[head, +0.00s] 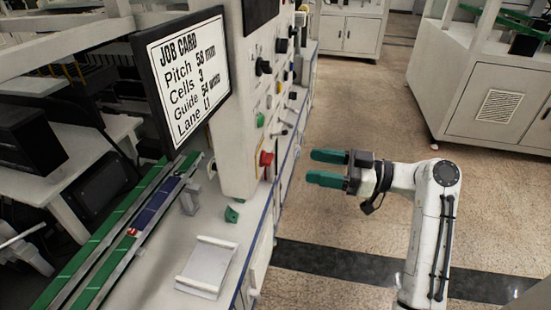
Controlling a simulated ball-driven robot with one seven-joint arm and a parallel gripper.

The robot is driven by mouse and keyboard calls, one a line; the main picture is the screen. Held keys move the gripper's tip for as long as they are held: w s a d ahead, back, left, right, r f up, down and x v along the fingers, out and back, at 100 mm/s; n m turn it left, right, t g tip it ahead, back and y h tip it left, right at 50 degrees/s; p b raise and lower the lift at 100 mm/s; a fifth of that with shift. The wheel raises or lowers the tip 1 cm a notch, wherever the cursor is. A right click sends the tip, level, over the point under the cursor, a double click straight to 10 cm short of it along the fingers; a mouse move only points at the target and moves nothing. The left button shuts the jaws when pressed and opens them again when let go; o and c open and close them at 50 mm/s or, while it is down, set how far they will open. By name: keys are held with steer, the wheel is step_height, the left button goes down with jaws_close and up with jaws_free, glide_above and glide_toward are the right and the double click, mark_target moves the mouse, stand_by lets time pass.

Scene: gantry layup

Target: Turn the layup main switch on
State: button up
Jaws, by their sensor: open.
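A control panel (240,60) stands upright in the head view, with several knobs and buttons on its face. A red knob (266,158) sticks out low on the panel; it looks like a main switch, but I cannot read a label or its setting. A green button (260,120) sits above it. My gripper (311,167) has two teal fingers spread apart with nothing between them. It points left toward the panel, to the right of the red knob and apart from it, over the aisle.
A job card screen (186,77) juts out left of the panel. A white tray (207,266) and a small green piece (231,214) lie on the bench (215,228). A green conveyor (110,235) runs at left. A white cabinet (492,95) stands at right; the aisle floor is clear.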

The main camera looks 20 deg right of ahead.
mark_target(267, 159)
steer(key=p+x, duration=0.2)
steer(key=x, duration=0.8)
steer(key=shift+a, duration=0.1)
steer(key=shift+s, duration=0.1)
steer(key=c, duration=1.1)
